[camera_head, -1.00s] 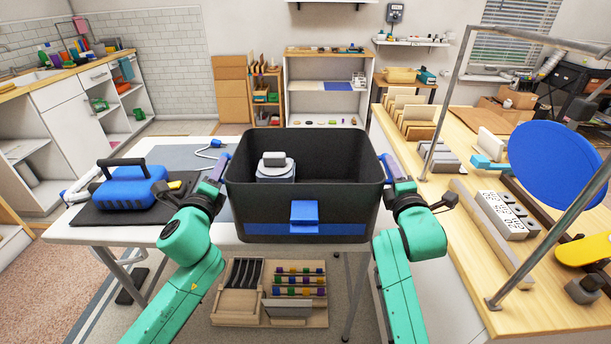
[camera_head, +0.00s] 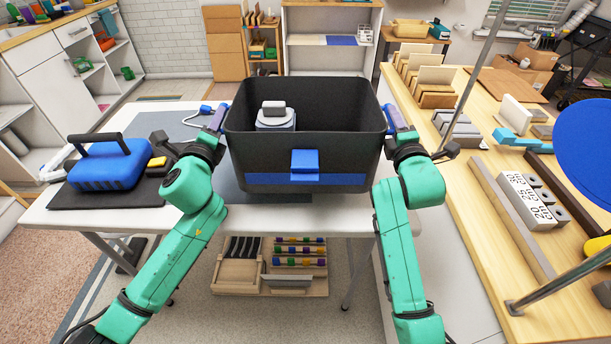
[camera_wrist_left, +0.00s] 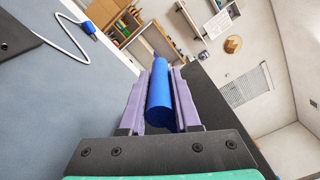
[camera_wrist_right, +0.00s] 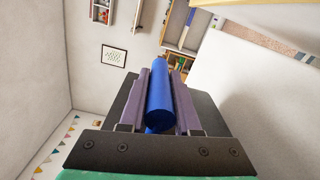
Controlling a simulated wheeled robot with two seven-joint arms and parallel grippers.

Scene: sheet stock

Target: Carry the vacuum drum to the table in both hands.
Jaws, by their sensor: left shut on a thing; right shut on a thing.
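The vacuum drum (camera_head: 305,140) is a black open-topped tub with a blue front latch and band, upright and level in the head view. A pale grey capped object (camera_head: 275,118) shows inside it. My left gripper (camera_head: 215,122) is shut on the drum's left blue handle (camera_wrist_left: 160,95), which lies between its purple fingers. My right gripper (camera_head: 396,122) is shut on the right blue handle (camera_wrist_right: 160,95). The drum is in front of and over the white table (camera_head: 250,220); I cannot tell whether its bottom touches the top. The drum hides the table's middle.
A blue toolbox (camera_head: 108,163) stands on a dark mat at the table's left. A blue-tipped cable (camera_head: 207,109) lies behind it. A wooden bench (camera_head: 500,225) with blocks and a metal frame runs along the right. A wooden tray (camera_head: 268,265) sits below the table.

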